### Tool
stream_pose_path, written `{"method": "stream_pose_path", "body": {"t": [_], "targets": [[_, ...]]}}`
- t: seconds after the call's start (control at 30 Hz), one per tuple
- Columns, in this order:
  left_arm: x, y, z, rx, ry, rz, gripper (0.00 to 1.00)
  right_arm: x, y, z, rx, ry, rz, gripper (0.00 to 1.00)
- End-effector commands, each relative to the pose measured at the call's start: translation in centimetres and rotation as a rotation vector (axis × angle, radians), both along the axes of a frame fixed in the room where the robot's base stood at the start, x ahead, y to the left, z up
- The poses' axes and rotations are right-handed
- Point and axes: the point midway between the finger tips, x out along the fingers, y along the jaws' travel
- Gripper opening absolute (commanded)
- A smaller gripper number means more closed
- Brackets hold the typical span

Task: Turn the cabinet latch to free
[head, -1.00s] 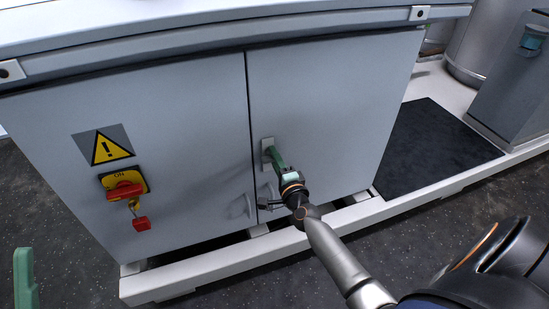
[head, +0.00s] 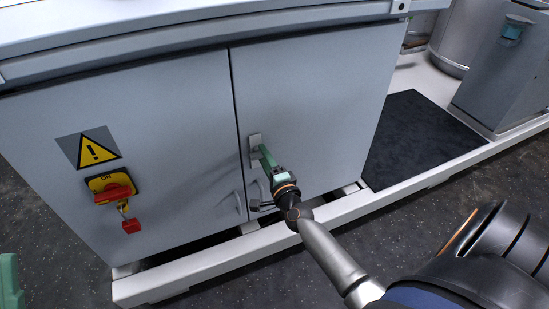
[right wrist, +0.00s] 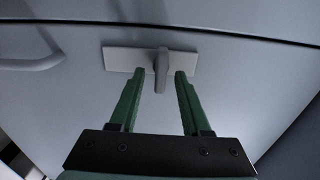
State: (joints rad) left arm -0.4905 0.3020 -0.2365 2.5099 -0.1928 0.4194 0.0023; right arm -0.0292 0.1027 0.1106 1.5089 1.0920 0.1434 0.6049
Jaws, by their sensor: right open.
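The latch shows in the right wrist view as a grey handle (right wrist: 161,72) on a pale rectangular plate (right wrist: 118,59), fixed to the cabinet door. In the head view the latch plate (head: 254,142) sits beside the seam between the two doors, and the handle is mostly hidden by my gripper. My right gripper (right wrist: 160,74) is open, with one green finger on each side of the handle and gaps visible beside it. It also shows in the head view (head: 266,157). A green part of my left gripper (head: 10,283) shows at the lower left edge; its jaws cannot be made out.
The grey cabinet (head: 310,110) has a yellow warning sign (head: 97,151) and a red rotary switch (head: 112,190) with a padlock (head: 131,226) on its left door. A white base rail (head: 225,259) runs along its foot. A black mat (head: 420,138) lies to the right.

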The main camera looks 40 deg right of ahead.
Motion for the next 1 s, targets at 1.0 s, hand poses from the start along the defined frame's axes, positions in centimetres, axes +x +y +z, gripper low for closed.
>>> {"method": "stream_pose_path", "body": {"t": [1.0], "targets": [[0.0,0.2,1.8,0.016,-0.017,0.025,0.50,-10.5,2.6,0.0,0.000,0.000,0.000,0.47]]}}
